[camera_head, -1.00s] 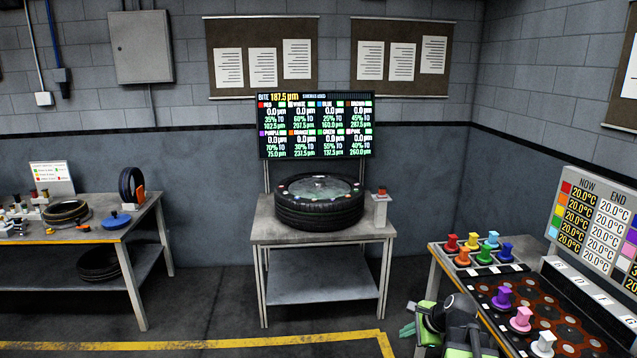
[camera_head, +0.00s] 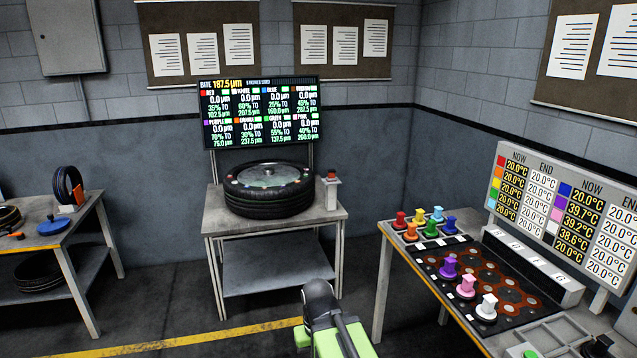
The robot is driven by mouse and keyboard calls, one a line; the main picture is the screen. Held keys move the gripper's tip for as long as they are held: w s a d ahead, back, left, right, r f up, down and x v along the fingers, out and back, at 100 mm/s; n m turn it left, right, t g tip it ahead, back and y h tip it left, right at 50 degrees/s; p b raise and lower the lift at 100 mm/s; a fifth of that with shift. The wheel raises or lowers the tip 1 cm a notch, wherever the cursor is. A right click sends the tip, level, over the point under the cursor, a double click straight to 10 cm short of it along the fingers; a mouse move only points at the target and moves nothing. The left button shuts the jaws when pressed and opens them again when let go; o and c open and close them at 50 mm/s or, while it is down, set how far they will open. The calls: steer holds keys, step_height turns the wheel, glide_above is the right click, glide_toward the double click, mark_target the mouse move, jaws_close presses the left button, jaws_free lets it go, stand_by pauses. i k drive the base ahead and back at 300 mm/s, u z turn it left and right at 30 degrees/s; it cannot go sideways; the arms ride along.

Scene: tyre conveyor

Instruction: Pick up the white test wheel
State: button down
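The white test wheel (camera_head: 487,308) stands upright on the dark plate with reddish-brown round spots (camera_head: 480,275), on the table at the right. It looks like a knob on a round base. It is the nearest of a row with a pink wheel (camera_head: 467,286) and a purple wheel (camera_head: 449,268). Part of my green and dark grey arm shows at the bottom centre, left of that table and apart from the white wheel. No gripper fingers can be made out.
Several coloured wheels (camera_head: 431,228) stand in a tray behind the plate. A temperature board (camera_head: 562,218) rises along the table's right side. A tyre (camera_head: 268,190) lies on the middle table under a screen (camera_head: 262,112). The floor (camera_head: 160,305) between the tables is clear.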

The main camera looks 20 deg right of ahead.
mark_target(484, 313)
steer(key=z, duration=1.9)
